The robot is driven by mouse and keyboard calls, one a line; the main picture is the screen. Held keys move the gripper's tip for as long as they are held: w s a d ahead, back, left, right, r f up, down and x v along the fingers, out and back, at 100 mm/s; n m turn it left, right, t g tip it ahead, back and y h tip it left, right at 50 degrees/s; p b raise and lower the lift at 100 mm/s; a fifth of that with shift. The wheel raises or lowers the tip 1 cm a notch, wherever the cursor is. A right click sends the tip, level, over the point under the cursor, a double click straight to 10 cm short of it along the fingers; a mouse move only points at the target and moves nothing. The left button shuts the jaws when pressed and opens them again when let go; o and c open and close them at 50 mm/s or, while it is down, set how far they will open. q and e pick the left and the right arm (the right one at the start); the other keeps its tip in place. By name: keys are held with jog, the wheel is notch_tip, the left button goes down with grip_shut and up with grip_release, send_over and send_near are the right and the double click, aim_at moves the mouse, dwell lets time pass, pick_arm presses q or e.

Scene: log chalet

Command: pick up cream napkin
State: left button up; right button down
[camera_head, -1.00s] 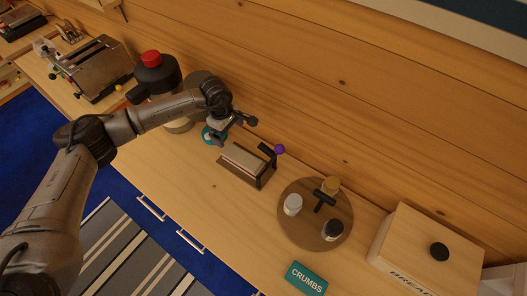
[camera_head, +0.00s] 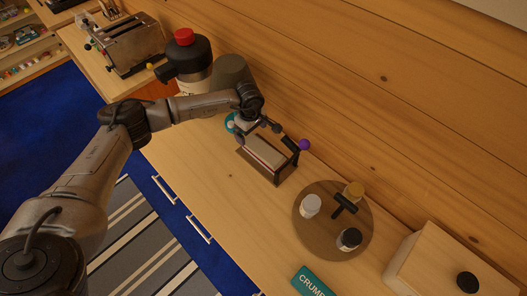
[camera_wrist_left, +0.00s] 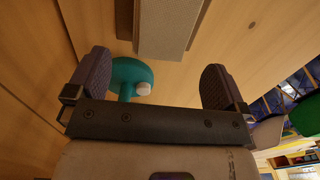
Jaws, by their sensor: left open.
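The cream napkin (camera_head: 265,152) appears to be the pale top of the stack in a dark holder (camera_head: 257,171) on the wooden counter. The holder has a black arm with a purple knob (camera_head: 305,144). My left gripper (camera_head: 258,129) is open and empty, just behind the holder's back-left end. In the left wrist view its fingers (camera_wrist_left: 155,80) are wide apart, and a pale block, probably the napkin stack (camera_wrist_left: 168,28), lies ahead at the top, beyond the fingertips. No contact shows. Single napkins cannot be told apart. My right gripper is out of view.
A teal round item (camera_wrist_left: 130,72) with a white knob is close to the left finger. A pepper-mill-like dark pot with red lid (camera_head: 190,62) stands behind my arm. A round board (camera_head: 333,237) with small jars and a wooden box (camera_head: 440,265) stand right.

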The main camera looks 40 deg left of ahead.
aim_at(252, 141)
pick_arm(q)
notch_tip(252, 141, down, 5)
jog(key=shift+d+r+b, duration=0.1)
jog(key=shift+b, duration=0.95)
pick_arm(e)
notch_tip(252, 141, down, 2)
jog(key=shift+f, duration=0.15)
pick_arm(q)
jog(key=shift+r, duration=0.1)
jog(key=c, duration=1)
